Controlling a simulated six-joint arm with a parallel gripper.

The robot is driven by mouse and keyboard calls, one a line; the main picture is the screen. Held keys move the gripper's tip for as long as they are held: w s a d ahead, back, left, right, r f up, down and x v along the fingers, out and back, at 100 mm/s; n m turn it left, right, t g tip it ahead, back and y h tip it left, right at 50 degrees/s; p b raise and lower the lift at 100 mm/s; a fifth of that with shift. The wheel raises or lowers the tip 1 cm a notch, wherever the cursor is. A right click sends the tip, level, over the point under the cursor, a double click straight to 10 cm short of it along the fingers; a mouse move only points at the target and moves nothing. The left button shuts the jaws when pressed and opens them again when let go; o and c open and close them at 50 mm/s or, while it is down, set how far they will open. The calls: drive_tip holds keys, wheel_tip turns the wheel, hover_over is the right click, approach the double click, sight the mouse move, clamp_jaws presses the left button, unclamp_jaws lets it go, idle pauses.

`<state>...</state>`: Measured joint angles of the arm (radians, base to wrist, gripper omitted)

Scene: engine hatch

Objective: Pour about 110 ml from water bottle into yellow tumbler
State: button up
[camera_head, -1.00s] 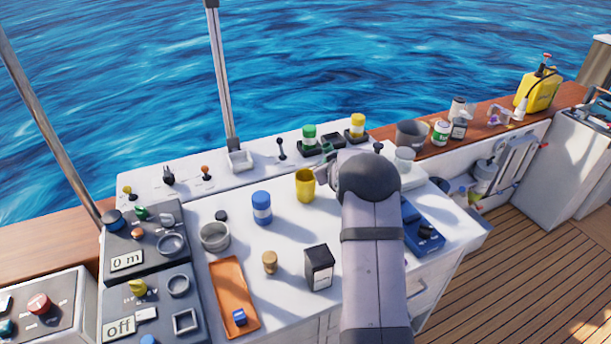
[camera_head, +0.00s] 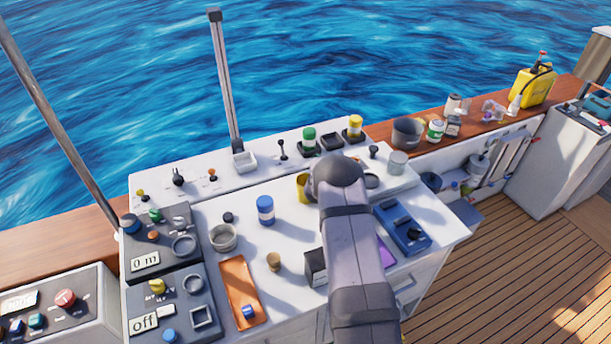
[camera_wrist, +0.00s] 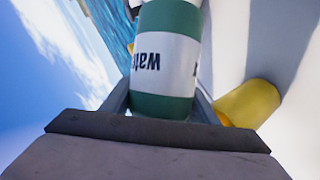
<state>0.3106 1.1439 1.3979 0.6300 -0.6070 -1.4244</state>
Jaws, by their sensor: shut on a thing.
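The water bottle (camera_wrist: 165,60), green with a white label, is between the fingers of my gripper (camera_wrist: 160,108) in the wrist view. Its label text is upside down. It lies strongly tilted against the upright tumbler; its mouth is hidden. The yellow tumbler (camera_wrist: 250,103) is just beside the bottle in the wrist view, low on the right. In the head view the tumbler (camera_head: 302,188) stands on the white console, its right part covered by my wrist. The head view hides the bottle and my fingers behind my arm. No water stream or level can be seen.
A cork-coloured stopper (camera_head: 273,262) and a dark box (camera_head: 316,267) are nearer. A blue device (camera_head: 403,228) lies right of my arm.

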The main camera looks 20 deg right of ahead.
drive_tip(key=shift+n+h, duration=0.4)
wheel_tip(320, 180, down, 5)
drive_tip(key=b, duration=0.3)
drive_tip(key=shift+s+d+b, duration=0.15)
drive_tip(key=shift+b, duration=0.2)
drive_tip(key=shift+r+n+g+h+p, duration=0.3)
drive_tip(key=shift+r+n+h+p, duration=0.65)
drive_tip(key=shift+r, duration=0.65)
drive_tip(key=shift+r+n, duration=0.2)
drive_tip(key=shift+n, duration=0.05)
drive_tip(key=shift+f+n+b, duration=0.1)
drive_tip(key=shift+n+b, duration=0.2)
drive_tip(key=shift+b, duration=0.1)
drive_tip(key=shift+d+h, duration=0.2)
drive_tip(key=shift+h, duration=0.05)
drive_tip(key=shift+s+d, duration=0.15)
